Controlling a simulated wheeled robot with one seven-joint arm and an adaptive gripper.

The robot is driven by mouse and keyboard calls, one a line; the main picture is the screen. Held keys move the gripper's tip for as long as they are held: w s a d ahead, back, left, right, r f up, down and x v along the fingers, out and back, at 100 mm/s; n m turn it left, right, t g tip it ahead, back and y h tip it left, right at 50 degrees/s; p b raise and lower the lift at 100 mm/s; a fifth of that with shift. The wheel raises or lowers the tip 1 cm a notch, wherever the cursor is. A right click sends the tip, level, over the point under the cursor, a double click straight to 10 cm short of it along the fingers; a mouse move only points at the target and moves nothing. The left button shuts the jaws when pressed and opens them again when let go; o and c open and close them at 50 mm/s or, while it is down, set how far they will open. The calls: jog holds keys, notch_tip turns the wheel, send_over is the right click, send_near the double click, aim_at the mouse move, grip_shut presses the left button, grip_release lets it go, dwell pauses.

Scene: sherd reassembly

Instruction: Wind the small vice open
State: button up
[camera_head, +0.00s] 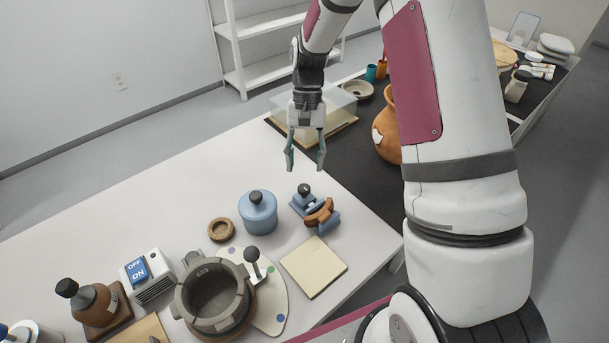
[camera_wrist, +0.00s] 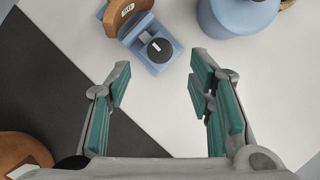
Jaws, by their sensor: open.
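The small vice (camera_head: 307,201) is blue with a dark round knob and stands on the white table. A curved brown piece (camera_head: 320,212) with a label sits at its jaws. In the wrist view the vice (camera_wrist: 153,62) is at the upper middle, with its dark knob (camera_wrist: 160,50) facing the camera and the brown piece (camera_wrist: 128,12) partly cut off by the top edge. My gripper (camera_head: 305,168) is open and empty, above the table and behind the vice. In the wrist view its green-padded fingers (camera_wrist: 160,90) are spread wide, with the vice beyond them.
A blue lidded jar (camera_head: 258,212) stands just left of the vice. A cream square tile (camera_head: 313,267) lies in front. A large orange jar (camera_head: 387,128) stands on the black mat (camera_head: 345,157). A grey ring-shaped holder (camera_head: 213,298) is at the front left.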

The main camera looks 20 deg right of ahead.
jog(key=v, duration=0.6)
dwell(0.3)
jog(key=s+a+r+n+t+h+p, duration=0.1)
jog(key=s+r+t, duration=0.1)
jog(key=s+r, duration=0.5)
jog(key=s+a+r+n+t+p, duration=0.1)
jog(key=s+r, duration=0.3)
jog(key=r, duration=0.5)
jog(key=s+r+n+t+p, duration=0.1)
jog(key=s+r+t, duration=0.1)
jog(key=s, duration=0.7)
jog(key=s+r+n+t+h+p, duration=0.1)
jog(key=s+r+n+t, duration=0.1)
jog(key=s, duration=0.7)
notch_tip(320, 180, up, 2)
jog(key=shift+s+r+t+p, duration=0.1)
jog(key=shift+s+t+p, duration=0.25)
jog(key=shift+t, duration=0.25)
jog(key=shift+a, duration=0.1)
